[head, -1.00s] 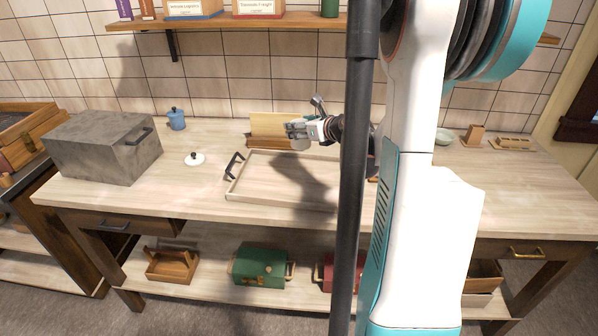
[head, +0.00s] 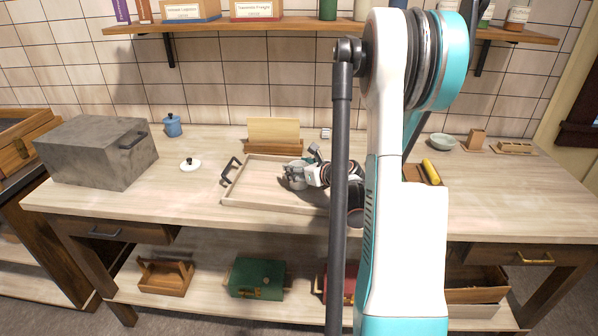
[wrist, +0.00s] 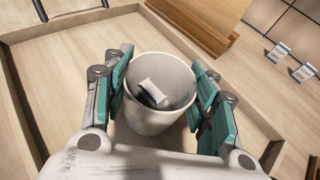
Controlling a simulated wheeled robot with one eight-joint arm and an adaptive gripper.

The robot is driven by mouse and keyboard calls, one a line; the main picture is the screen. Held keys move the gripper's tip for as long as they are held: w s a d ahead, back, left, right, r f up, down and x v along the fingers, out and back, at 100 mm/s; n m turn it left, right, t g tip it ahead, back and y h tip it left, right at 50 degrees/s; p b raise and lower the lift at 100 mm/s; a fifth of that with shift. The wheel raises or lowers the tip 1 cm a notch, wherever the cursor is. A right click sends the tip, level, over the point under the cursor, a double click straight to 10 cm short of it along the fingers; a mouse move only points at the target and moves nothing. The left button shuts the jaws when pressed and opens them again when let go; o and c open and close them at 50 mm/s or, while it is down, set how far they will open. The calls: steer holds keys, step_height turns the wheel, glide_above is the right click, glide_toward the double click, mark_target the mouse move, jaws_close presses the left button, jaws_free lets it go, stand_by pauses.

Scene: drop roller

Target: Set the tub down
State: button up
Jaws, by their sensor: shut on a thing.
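The tub (wrist: 155,118) is a pale grey round cup, upright and open at the top. A small white and dark thing (wrist: 153,92) lies inside it. My gripper (wrist: 162,100) is shut on the tub, with teal finger pads on both sides of its wall. In the head view my gripper (head: 303,176) is low over the wooden tray (head: 270,208), toward its right part. The tub (head: 294,184) shows only in part there. I cannot tell whether its base touches the tray floor.
A wooden holder with a pale board (head: 273,133) stands behind the tray. A white lid (head: 190,165), a blue jar (head: 172,126) and a grey box (head: 95,155) are to the left. A yellow roller (head: 431,170) and a bowl (head: 443,142) are to the right. The tray's left part is clear.

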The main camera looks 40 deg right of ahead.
steer(key=o, duration=1.1)
steer(key=shift+o, duration=0.2)
steer(key=shift+s+r, duration=0.2)
steer(key=shift+r, duration=0.05)
steer(key=p+v, duration=0.3)
steer(key=v, duration=0.8)
steer(key=shift+s, duration=0.3)
steer(key=shift+a, duration=0.1)
